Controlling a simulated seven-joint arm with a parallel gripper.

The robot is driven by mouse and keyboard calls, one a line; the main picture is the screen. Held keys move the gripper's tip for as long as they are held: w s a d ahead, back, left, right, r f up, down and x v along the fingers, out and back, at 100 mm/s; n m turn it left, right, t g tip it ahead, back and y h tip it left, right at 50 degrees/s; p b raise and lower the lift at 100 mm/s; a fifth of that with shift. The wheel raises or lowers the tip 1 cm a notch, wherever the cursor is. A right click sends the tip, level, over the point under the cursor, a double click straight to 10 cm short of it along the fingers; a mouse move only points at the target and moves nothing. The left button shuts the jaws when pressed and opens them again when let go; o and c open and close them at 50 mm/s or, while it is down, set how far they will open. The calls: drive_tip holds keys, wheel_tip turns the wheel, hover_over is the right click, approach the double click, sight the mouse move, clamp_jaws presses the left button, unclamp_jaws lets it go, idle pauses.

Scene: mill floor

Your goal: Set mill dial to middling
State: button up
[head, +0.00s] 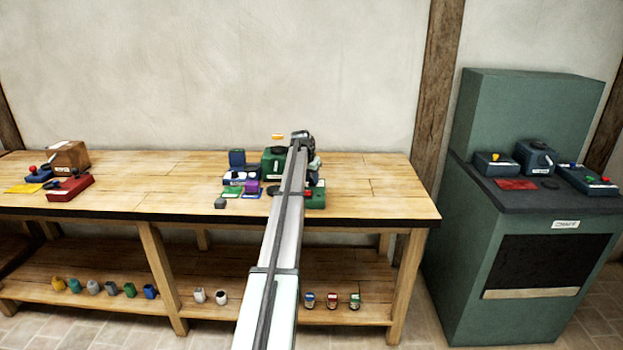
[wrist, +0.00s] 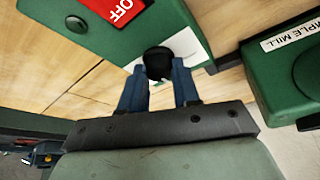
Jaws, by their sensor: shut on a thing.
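A green box (wrist: 165,18) with a red OFF sign (wrist: 118,8) is at the top of the wrist view. A round black knob (wrist: 158,61) sits at its edge by a white plate. My gripper (wrist: 158,76) has its two blue fingers shut on this knob, one on each side. The knob's pointer and the plate's marks cannot be read. Another green body labelled SAMPLE MILL (wrist: 292,36) is at the right. In the head view the green mill (head: 272,163) stands on the bench, partly behind my arm. My fingertips are hidden there.
The wooden bench (head: 400,203) has small blue, white and purple items (head: 253,187) left of my arm. A brown box (head: 68,155) and a red device (head: 70,188) are at the far left. A green cabinet (head: 455,250) stands right. The bench's middle left is clear.

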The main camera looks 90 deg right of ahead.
drive_tip(key=o, duration=1)
drive_tip(key=shift+o, duration=0.2)
drive_tip(key=v, duration=1.4)
